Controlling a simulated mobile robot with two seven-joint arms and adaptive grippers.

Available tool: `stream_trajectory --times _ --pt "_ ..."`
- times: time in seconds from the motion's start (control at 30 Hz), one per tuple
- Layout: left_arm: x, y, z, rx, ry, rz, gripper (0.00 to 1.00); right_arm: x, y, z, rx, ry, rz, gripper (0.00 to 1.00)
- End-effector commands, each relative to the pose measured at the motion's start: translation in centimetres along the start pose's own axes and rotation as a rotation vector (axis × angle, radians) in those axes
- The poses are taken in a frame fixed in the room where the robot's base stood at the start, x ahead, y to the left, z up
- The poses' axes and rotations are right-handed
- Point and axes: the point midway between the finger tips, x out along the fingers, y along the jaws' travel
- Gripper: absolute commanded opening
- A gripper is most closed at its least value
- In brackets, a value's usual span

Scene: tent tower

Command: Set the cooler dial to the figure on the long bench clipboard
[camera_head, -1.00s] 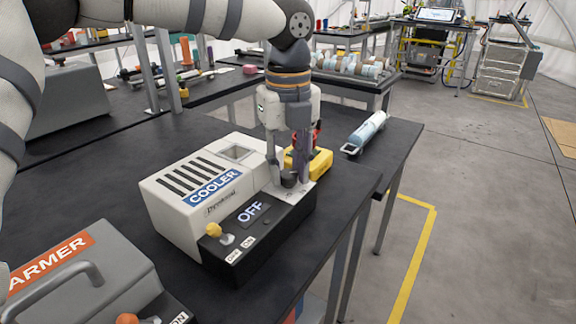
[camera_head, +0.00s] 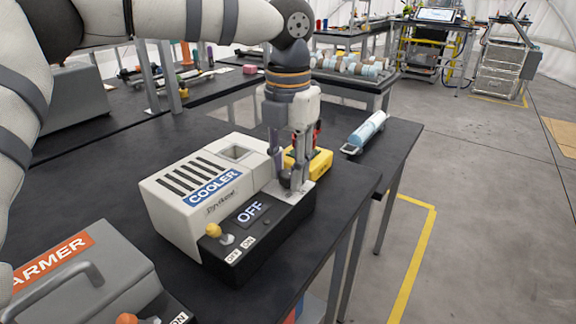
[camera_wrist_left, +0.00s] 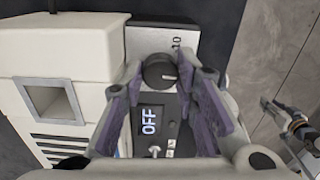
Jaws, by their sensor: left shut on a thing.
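The white cooler (camera_head: 168,211) stands on the black bench and carries a blue COOLER label. My left gripper (camera_head: 290,184) points down at the far end of this panel. In the left wrist view its fingers are on either side of the dark round dial (camera_wrist_left: 160,72), shut on it. A pale plate with a partly legible "10" lies beyond the dial. My right gripper is not in view. I cannot make out a clipboard.
A grey warmer (camera_head: 85,275) stands at the near left. A yellow object (camera_head: 318,162) sits close behind the gripper. The floor to the right is mostly clear.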

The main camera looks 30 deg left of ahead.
Motion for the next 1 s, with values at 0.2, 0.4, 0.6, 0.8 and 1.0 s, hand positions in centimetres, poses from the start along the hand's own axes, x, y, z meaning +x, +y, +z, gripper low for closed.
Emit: stream_trajectory --times 0.2,0.4,0.6,0.8,1.0 --pt "0.07 -0.05 -0.04 0.203 0.002 -0.001 0.00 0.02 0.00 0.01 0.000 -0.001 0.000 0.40" --pt "0.11 -0.04 -0.05 0.392 0.003 -0.002 0.00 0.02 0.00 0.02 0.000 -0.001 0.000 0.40" --pt "0.09 -0.02 -0.05 0.579 0.003 -0.002 0.00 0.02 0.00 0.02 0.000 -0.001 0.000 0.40" --pt "0.11 -0.04 -0.08 0.744 0.004 -0.002 0.00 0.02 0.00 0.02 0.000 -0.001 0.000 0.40" --pt "0.13 -0.02 -0.06 0.871 0.004 -0.001 0.00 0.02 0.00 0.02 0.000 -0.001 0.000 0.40"
